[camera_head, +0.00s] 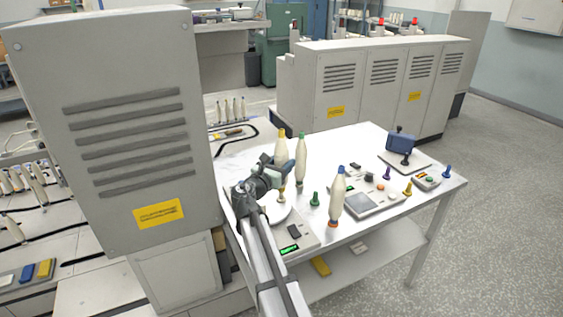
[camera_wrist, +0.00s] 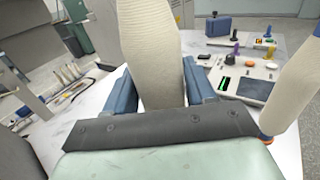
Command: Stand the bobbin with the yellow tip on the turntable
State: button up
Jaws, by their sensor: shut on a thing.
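The bobbin with the yellow tip (camera_head: 281,148) is upright, cream-coloured, near the left side of the white table. My gripper (camera_head: 284,168) is shut on its body, which also shows large between the blue fingers in the wrist view (camera_wrist: 150,55). The turntable looks to be the pale round disc (camera_head: 274,214) on a scale-like unit with a green display, below the held bobbin. The bobbin's lower end is close above or on the disc; I cannot tell whether it touches. My gripper and arm hide part of both.
A green-tipped bobbin (camera_head: 300,160) stands close to the right of the held one. A blue-tipped bobbin (camera_head: 337,196) with an orange base stands further right. A green peg (camera_head: 315,199), a control panel (camera_head: 366,200) and a blue device (camera_head: 401,142) are on the table (camera_head: 345,140).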

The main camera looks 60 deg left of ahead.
jog(key=shift+f, duration=1.6)
jog(key=o, duration=1.2)
jog(key=shift+s, duration=0.1)
jog(key=v, duration=1.3)
jog(key=shift+s+d, duration=0.2)
jog(key=shift+d, duration=0.05)
